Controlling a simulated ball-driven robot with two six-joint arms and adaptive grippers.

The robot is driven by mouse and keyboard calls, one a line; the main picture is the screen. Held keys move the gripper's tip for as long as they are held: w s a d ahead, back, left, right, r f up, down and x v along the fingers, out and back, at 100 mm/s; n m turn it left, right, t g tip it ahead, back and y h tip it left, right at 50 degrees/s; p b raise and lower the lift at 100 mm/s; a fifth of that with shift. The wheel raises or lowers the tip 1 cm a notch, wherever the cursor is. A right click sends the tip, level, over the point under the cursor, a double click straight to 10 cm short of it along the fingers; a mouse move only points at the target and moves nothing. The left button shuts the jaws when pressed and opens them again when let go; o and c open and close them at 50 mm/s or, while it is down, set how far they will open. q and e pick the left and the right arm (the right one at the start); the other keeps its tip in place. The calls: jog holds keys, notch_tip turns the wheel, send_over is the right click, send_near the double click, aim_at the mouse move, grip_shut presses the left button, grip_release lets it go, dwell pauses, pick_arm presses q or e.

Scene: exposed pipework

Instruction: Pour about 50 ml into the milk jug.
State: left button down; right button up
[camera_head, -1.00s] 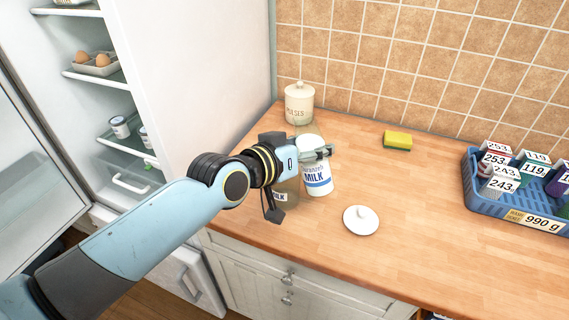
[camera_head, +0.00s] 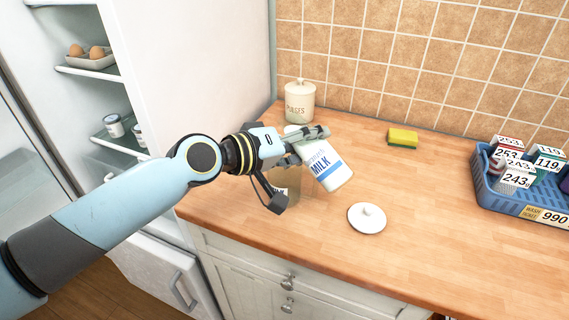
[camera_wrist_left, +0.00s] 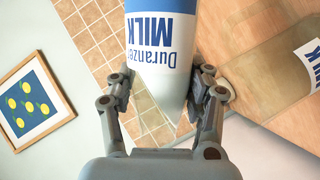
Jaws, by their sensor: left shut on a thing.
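My left gripper (camera_head: 312,136) is shut on a white milk bottle (camera_head: 325,167) with a blue MILK label. The bottle is tilted, its top towards the upper left and its base towards the lower right. In the left wrist view, the bottle (camera_wrist_left: 163,45) sits between both fingers (camera_wrist_left: 165,88). The see-through milk jug (camera_head: 286,182), with its own label, stands on the counter, partly hidden behind my gripper. It also shows at the right of the left wrist view (camera_wrist_left: 262,75). I cannot see whether any milk is flowing. My right gripper is not in view.
A cream canister (camera_head: 299,102) stands behind the bottle. A yellow sponge (camera_head: 403,137) and a blue basket (camera_head: 520,195) of cartons are to the right. An open fridge is at the left.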

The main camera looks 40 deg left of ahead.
pick_arm(q)
jog(key=shift+d+f+n+h+b, duration=0.1)
jog(key=shift+f+n+h+b, duration=0.15)
jog(key=shift+n+b, duration=0.35)
jog(key=shift+f+n+h+b, duration=0.1)
jog(key=shift+n+h+b, duration=0.15)
jog(key=shift+n+b, duration=0.25)
jog(key=shift+d+r+n+t+h+b, duration=0.15)
jog(key=shift+r+n+t+h+b, duration=0.25)
jog(key=shift+r+n, duration=0.25)
jog(key=shift+f, duration=0.15)
jog(key=shift+w+d+n+b, duration=0.15)
jog(key=shift+n+b, duration=0.1)
jog(key=shift+b, duration=0.1)
dwell(1.2)
dwell(1.2)
jog(key=shift+d+f, duration=0.1)
jog(key=shift+d, duration=0.05)
dwell(0.7)
